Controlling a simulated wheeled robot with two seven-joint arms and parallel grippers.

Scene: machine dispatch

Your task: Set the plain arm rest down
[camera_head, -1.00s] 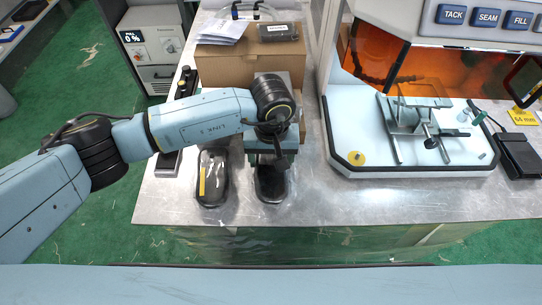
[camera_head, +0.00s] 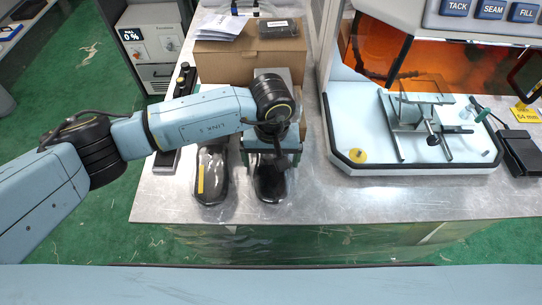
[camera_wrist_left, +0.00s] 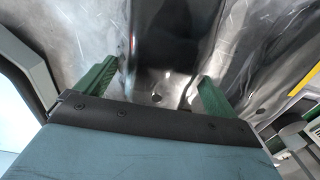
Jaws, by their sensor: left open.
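The plain arm rest (camera_head: 270,184), a dark glossy rounded pad, lies on the metal table in the head view, with its far end hidden under my left gripper (camera_head: 269,150). The arm rest with a yellow stripe (camera_head: 213,178) lies just left of it, apart from it. In the left wrist view, the green fingers of my left gripper (camera_wrist_left: 158,72) are spread. A dark shiny surface, seemingly the plain arm rest (camera_wrist_left: 172,40), shows between and beyond them. I cannot tell whether the fingers touch it. My right gripper is not in view.
A cardboard box (camera_head: 240,68) with papers and a dark device on top stands behind my left gripper. A white-based machine (camera_head: 400,166) with a metal fixture stands to the right. The table's (camera_head: 340,203) front strip is clear.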

